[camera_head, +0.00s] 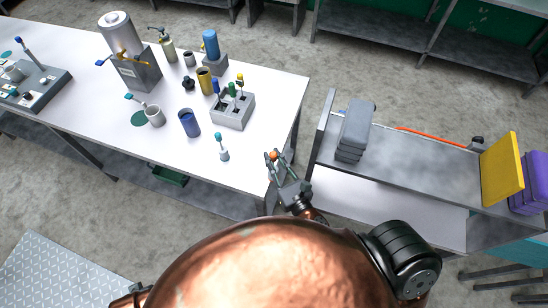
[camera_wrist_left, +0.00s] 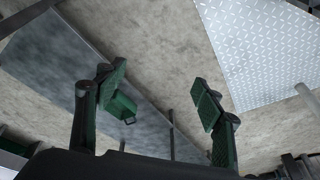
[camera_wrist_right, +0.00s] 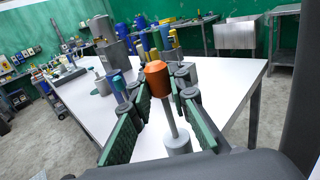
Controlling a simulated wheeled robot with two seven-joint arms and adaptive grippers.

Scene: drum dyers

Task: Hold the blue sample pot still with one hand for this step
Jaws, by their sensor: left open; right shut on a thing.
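The blue sample pot (camera_head: 189,125) stands upright on the white table, an open-topped blue cylinder, with no gripper touching it. My right gripper (camera_head: 277,162) is at the table's near right edge, to the right of the pot and apart from it. It is shut on an orange-topped tool (camera_wrist_right: 157,80), which has a thin grey stem and a round pale base in the right wrist view. My left gripper (camera_wrist_left: 160,97) is open and empty in the left wrist view, with floor beyond its fingers. In the head view its fingers are not visible.
A teal-topped tool (camera_head: 222,148) stands right of the pot. A grey holder block (camera_head: 233,112) with several coloured tools, a yellow cup (camera_head: 205,80) and a grey cup (camera_head: 155,116) are nearby. A grey shelf unit (camera_head: 400,160) stands to the right.

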